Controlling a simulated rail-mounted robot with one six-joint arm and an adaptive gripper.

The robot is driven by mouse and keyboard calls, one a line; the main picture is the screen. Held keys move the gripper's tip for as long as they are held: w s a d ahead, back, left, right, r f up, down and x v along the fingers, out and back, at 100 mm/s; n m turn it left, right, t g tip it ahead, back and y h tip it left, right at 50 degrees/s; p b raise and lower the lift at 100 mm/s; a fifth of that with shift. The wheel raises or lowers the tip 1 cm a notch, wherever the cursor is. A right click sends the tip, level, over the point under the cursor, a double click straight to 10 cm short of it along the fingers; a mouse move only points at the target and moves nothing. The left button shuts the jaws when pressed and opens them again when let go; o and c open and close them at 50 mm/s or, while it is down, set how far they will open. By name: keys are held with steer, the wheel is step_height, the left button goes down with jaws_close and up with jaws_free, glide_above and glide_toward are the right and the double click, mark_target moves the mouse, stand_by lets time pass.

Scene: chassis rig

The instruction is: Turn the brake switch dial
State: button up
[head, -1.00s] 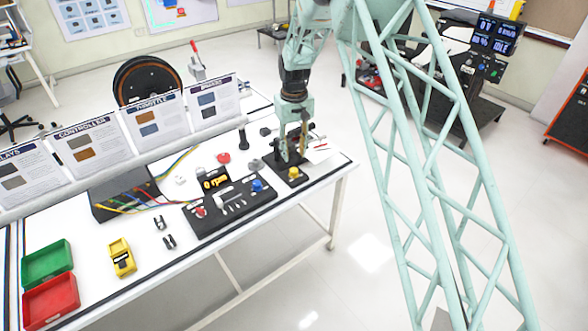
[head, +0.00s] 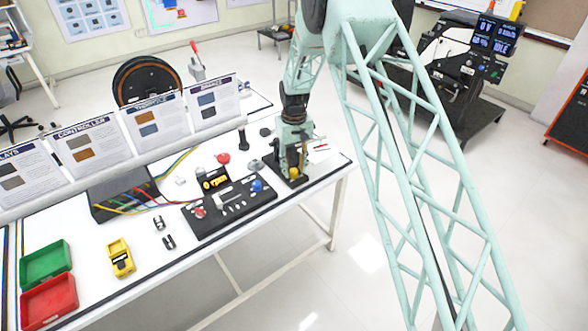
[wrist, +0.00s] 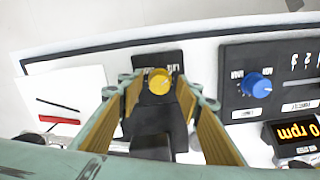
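A yellow dial (wrist: 159,82) sits on a small black panel (wrist: 170,58); its label is not readable. In the head view the yellow dial (head: 295,171) is near the right end of the white workbench. My gripper (wrist: 159,88) is open, with one finger on each side of the yellow dial. Gaps show between the fingers and the dial in the wrist view. In the head view my gripper (head: 291,163) is low over the same panel. I cannot tell its exact height above the panel.
A larger black panel with a blue knob (wrist: 256,85) and an orange rpm display (wrist: 297,130) lies close on the right in the wrist view. A white card with a red line (wrist: 57,104) lies on the left. Information boards (head: 155,124) stand along the bench's back.

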steer(key=shift+c, duration=0.3)
steer(key=c, duration=0.8)
steer(key=shift+m, duration=1.6)
steer(key=o, duration=0.9)
steer(key=shift+c, duration=0.2)
